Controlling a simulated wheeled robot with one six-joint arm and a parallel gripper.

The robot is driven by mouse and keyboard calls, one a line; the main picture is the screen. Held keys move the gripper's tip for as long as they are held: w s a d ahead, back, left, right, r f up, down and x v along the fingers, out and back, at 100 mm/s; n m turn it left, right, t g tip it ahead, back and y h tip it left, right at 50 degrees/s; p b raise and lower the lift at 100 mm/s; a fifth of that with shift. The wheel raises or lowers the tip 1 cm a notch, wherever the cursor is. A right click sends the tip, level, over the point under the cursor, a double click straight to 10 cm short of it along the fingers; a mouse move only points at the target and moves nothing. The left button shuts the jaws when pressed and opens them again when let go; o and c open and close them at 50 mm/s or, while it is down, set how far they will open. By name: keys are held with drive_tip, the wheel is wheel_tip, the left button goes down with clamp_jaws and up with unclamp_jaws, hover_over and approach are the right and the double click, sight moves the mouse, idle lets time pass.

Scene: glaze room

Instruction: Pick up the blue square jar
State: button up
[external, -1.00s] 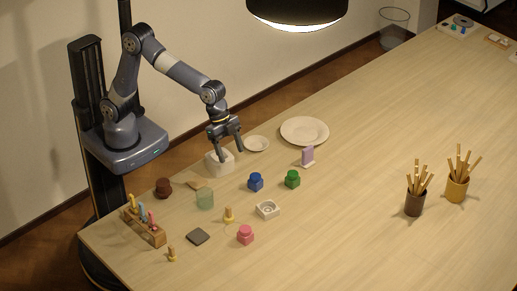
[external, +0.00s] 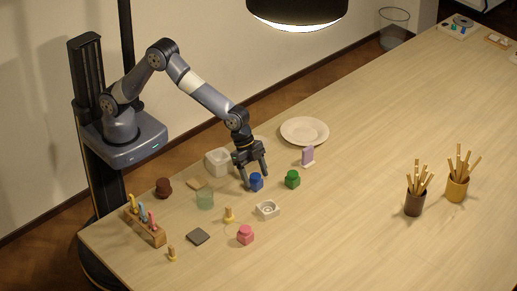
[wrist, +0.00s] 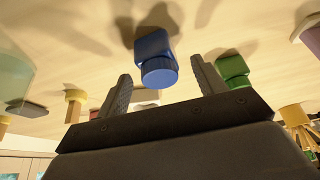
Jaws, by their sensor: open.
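The blue square jar (external: 256,183) stands upright on the table. In the wrist view the blue jar (wrist: 156,58) shows its round lid and square body, ahead of and roughly between my two fingers. My gripper (external: 257,180) is open and empty, with its fingertips close around the jar in the external view. In the wrist view my gripper (wrist: 160,88) has one finger on each side of the jar's lid, with gaps on both sides. I cannot tell exactly how high the fingertips are above the table.
A green jar (external: 292,179) stands close to the right of the blue jar.

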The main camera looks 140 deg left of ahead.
drive_tip(key=shift+x, duration=1.3)
drive_tip(key=c, duration=1.3)
drive_tip(key=shift+o, duration=0.2)
